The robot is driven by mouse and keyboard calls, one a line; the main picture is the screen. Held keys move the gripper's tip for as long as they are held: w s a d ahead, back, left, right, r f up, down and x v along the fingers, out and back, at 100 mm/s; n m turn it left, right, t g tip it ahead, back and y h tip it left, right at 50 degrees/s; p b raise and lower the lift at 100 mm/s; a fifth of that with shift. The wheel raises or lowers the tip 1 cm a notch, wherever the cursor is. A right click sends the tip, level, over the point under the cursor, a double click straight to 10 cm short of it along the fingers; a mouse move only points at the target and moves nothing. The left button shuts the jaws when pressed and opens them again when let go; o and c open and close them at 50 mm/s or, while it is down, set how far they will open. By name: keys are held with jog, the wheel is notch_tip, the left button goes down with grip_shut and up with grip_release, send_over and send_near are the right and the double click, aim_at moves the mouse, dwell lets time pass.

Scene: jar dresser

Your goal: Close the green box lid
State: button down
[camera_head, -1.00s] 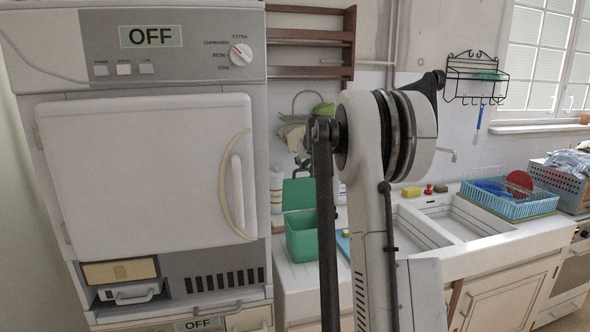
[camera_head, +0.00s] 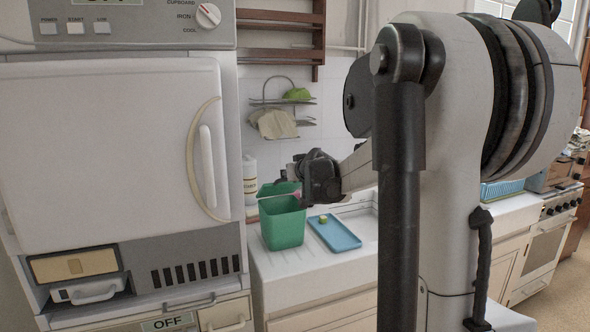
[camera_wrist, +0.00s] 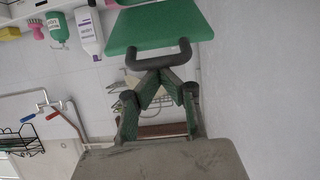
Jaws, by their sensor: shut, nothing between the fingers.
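The open green box (camera_head: 283,226) stands on the counter, right of the white appliance. In the wrist view the lid (camera_wrist: 150,30) fills the top middle, just past my gripper (camera_wrist: 158,70). The fingers converge and hold nothing. A dark arched piece lies between them and the lid; I cannot tell what it belongs to.
A blue tray (camera_head: 335,234) with a small yellow-green item lies right of the box. A white bottle (camera_head: 250,180) stands behind it. The tall white appliance (camera_head: 110,150) borders the left. A wire rack (camera_head: 283,108) hangs on the wall above.

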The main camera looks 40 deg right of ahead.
jog(key=s+a+f+b, duration=0.1)
jog(key=s+f+b, duration=0.1)
jog(key=f, duration=0.4)
jog(key=s+a+f+b, duration=0.1)
jog(key=s+f+b, duration=0.2)
jog(key=f+b, duration=0.2)
notch_tip(320, 180, down, 2)
jog(key=shift+s+f, duration=0.15)
jog(key=shift+f, duration=0.05)
notch_tip(320, 180, up, 4)
jog(key=s+p, duration=0.1)
jog(key=p, duration=0.2)
jog(key=s+a+f, duration=0.3)
jog(key=s+f, duration=0.2)
jog(key=s, duration=0.3)
